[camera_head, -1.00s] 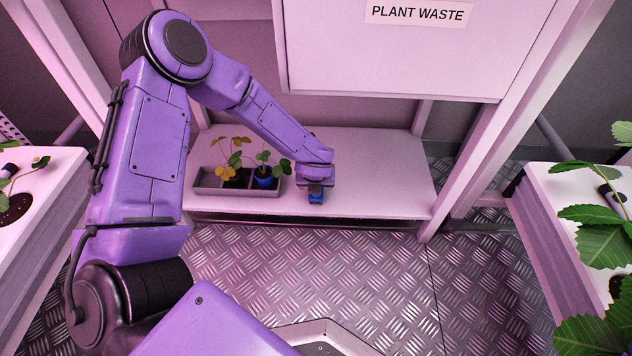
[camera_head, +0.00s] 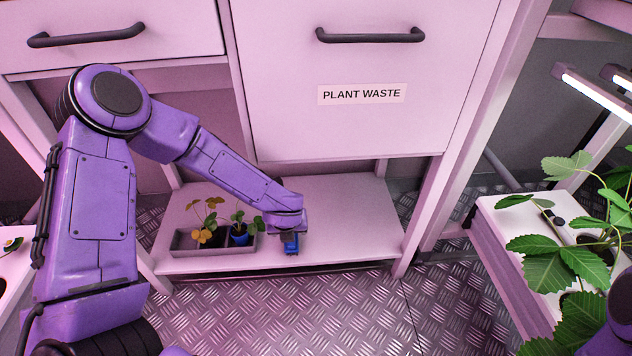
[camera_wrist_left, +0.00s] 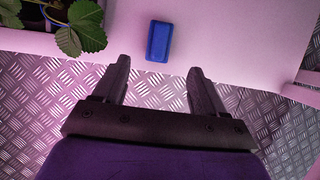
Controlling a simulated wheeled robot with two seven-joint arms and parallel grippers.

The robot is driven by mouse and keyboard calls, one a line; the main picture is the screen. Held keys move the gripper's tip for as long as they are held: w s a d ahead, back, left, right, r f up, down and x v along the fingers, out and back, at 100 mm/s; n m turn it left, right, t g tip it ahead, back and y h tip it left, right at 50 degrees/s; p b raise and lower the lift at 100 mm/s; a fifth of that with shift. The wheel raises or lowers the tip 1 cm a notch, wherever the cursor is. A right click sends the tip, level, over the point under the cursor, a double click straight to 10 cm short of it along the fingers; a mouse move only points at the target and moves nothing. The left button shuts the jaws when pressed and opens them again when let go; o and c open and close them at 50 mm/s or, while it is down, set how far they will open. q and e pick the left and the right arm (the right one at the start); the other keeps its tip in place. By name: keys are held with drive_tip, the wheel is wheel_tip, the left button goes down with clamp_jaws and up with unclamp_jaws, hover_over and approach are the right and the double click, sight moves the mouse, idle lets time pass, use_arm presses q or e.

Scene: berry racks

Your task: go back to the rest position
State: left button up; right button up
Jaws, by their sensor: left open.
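My left gripper (camera_wrist_left: 155,85) is open and empty in the wrist view, with its two dark fingers apart. A small blue block (camera_wrist_left: 158,41) lies on the pale low shelf (camera_wrist_left: 245,40), beyond the fingertips and apart from them. In the head view my left arm reaches down to the right over the same shelf (camera_head: 345,215), and the blue block (camera_head: 291,247) shows just below its end. The fingers are hard to make out there. My right gripper is not in view.
A grey tray (camera_head: 185,241) with two small plants, one in a blue pot (camera_head: 239,236), stands left of the gripper. A cabinet front labelled PLANT WASTE (camera_head: 361,94) overhangs the shelf. Leafy plants (camera_head: 565,265) stand on a rack at right. The shelf's right part is clear.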

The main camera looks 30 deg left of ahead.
use_arm(q)
drive_tip(key=s+f+m+g, duration=0.1)
drive_tip(key=s+f+m, duration=0.3)
drive_tip(key=s+m, duration=0.65)
drive_tip(key=s+f+m, duration=0.4)
drive_tip(key=s+m, duration=0.4)
drive_tip(key=m, duration=0.5)
drive_tip(key=s+f+m+g, duration=0.1)
drive_tip(key=s+f+m, duration=0.4)
drive_tip(key=s+m, duration=0.55)
wheel_tip(320, 180, up, 39)
drive_tip(key=w+m+t+y+p, duration=0.1)
drive_tip(key=w+p, duration=0.1)
drive_tip(key=p, duration=3.7)
drive_tip(key=shift+w+a+f+m, duration=0.2)
drive_tip(key=shift+a+m, duration=0.05)
drive_tip(key=shift+m, duration=0.05)
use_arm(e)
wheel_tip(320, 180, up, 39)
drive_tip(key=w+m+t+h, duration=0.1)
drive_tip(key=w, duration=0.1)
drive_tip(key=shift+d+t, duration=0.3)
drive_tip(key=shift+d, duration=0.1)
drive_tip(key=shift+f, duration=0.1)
